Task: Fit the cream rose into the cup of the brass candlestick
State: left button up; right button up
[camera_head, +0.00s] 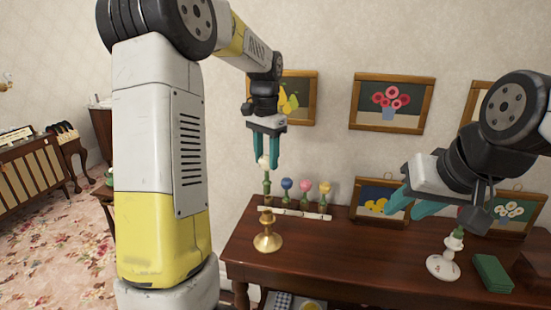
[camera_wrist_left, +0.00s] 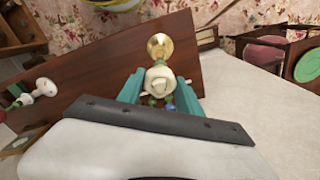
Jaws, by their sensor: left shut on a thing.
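The cream rose (camera_head: 263,162) is held upright between the teal fingers of my left gripper (camera_head: 269,157), its green stem pointing down. In the left wrist view the rose (camera_wrist_left: 158,82) shows between the fingertips. The brass candlestick (camera_head: 267,241) stands upright on the dark wood table, directly below the rose in the head view. The stem's lower end appears just above its cup, but I cannot tell the exact gap. In the left wrist view the candlestick (camera_wrist_left: 160,46) shows just beyond the rose. My right gripper (camera_head: 411,204) is open and empty at the right.
A white rack (camera_head: 292,212) with blue, pink and yellow flowers stands behind the candlestick. A white candlestick (camera_head: 443,265) with something green in its top and a green block (camera_head: 493,273) are on the right. Framed pictures are at the back. The table's front middle (camera_head: 345,268) is clear.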

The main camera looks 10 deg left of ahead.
aim_at(267, 183)
pick_arm(q)
jog(key=shift+f, duration=0.15)
jog(key=shift+f, duration=4.5)
jog(key=o, duration=1.2)
notch_tip(267, 183, up, 8)
jog(key=shift+f, duration=0.2)
jog(key=shift+r, duration=0.1)
